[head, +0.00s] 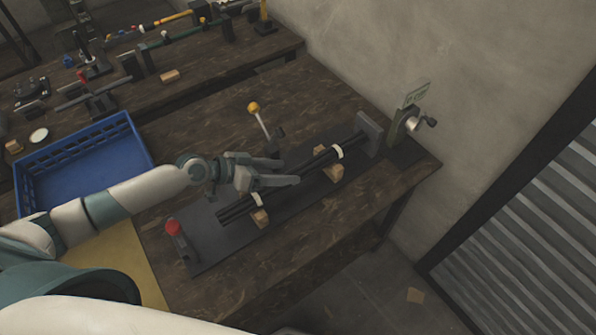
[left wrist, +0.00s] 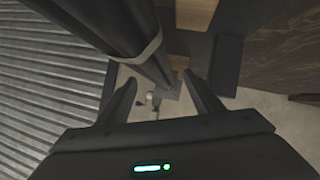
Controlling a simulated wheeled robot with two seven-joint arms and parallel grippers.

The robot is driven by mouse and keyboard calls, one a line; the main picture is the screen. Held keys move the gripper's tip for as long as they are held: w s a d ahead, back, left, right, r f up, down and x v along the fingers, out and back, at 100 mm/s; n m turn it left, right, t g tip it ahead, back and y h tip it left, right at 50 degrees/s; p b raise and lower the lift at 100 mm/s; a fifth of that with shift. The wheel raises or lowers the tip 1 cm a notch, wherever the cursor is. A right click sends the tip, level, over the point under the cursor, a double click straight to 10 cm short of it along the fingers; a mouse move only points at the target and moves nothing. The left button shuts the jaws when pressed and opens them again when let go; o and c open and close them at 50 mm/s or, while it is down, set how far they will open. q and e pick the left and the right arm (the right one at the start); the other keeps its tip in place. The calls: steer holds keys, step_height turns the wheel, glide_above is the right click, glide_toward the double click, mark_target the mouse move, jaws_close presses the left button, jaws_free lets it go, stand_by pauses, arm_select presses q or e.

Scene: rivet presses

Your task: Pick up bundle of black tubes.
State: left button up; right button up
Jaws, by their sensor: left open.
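The bundle of black tubes (head: 308,165) lies slantwise across a dark base plate on the bench, resting on small wooden blocks, with white bands around it. In the left wrist view the bundle (left wrist: 110,22) runs from the top left toward the middle, with a pale band (left wrist: 148,50) around it. In the left wrist view the open fingertips (left wrist: 162,82) lie to either side of the bundle's far end. Whether they touch the tubes cannot be told. My right gripper is not in view.
A blue crate (head: 134,143) stands left of the plate. A wooden block (head: 333,172) supports the tubes. Another cluttered bench stands behind.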

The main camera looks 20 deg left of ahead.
mark_target(292, 171)
arm_select(q)
steer(key=shift+p+x, duration=0.7)
steer(key=shift+x, duration=1.1)
steer(key=shift+s, duration=0.15)
jaws_close()
